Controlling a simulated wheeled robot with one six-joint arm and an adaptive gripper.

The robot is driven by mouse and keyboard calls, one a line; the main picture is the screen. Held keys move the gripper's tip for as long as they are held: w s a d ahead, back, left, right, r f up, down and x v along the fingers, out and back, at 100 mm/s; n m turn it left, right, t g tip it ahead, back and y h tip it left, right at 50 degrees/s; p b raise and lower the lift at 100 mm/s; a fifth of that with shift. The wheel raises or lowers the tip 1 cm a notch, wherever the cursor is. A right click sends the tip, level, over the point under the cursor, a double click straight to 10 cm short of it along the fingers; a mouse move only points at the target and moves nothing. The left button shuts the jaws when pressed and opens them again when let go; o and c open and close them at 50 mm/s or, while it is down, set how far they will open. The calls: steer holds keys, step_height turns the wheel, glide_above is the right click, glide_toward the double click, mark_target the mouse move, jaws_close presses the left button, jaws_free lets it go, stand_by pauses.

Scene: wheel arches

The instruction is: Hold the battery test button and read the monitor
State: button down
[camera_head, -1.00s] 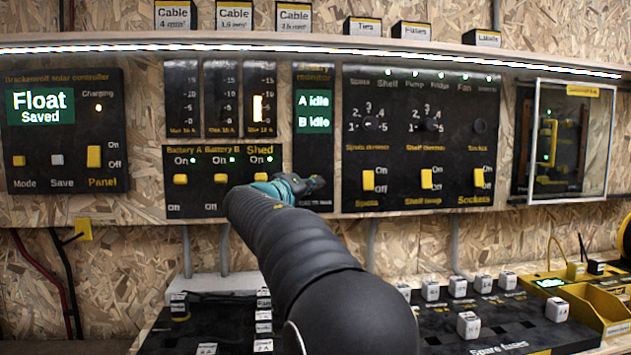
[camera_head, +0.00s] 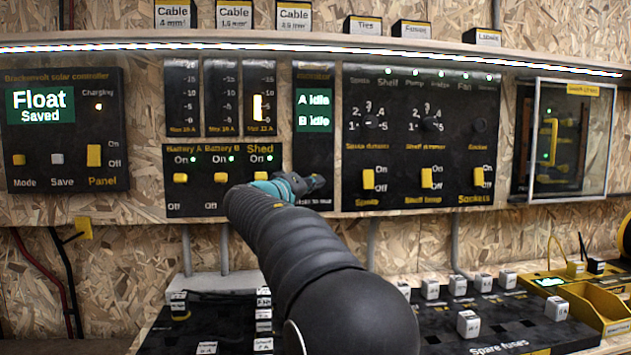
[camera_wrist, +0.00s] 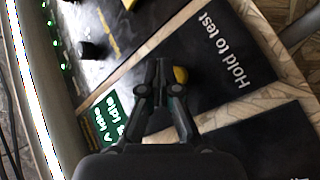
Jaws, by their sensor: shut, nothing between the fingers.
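The battery monitor (camera_head: 313,85) is a narrow black panel with a green screen (camera_head: 314,112) that reads "A Idle" and "B Idle". The screen also shows, turned sideways, in the wrist view (camera_wrist: 108,120). A yellow button (camera_wrist: 181,75) sits on the same panel beside the words "Hold to test" (camera_wrist: 225,50). My gripper (camera_wrist: 162,66) is shut and empty, its tips right beside the button and partly covering it. I cannot tell whether they touch it. In the head view my gripper (camera_head: 315,182) is at the lower part of the monitor panel and hides the button.
Left of the monitor is the battery switch panel (camera_head: 222,205) with yellow switches. Right of it is the panel with knobs and switches (camera_head: 400,140). Below stand a fuse tray (camera_head: 480,320) and yellow bins (camera_head: 590,305). A lit shelf edge (camera_head: 300,50) runs above.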

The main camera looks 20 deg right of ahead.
steer(key=shift+w, duration=0.15)
steer(key=shift+w+d, duration=0.1)
steer(key=shift+w, duration=0.15)
steer(key=shift+w+d, duration=0.1)
steer(key=shift+w, duration=0.35)
stand_by(2.5)
steer(key=shift+s, duration=0.1)
stand_by(0.5)
steer(key=shift+s+a+b, duration=0.25)
steer(key=shift+s+b, duration=0.5)
steer(key=shift+b, duration=0.25)
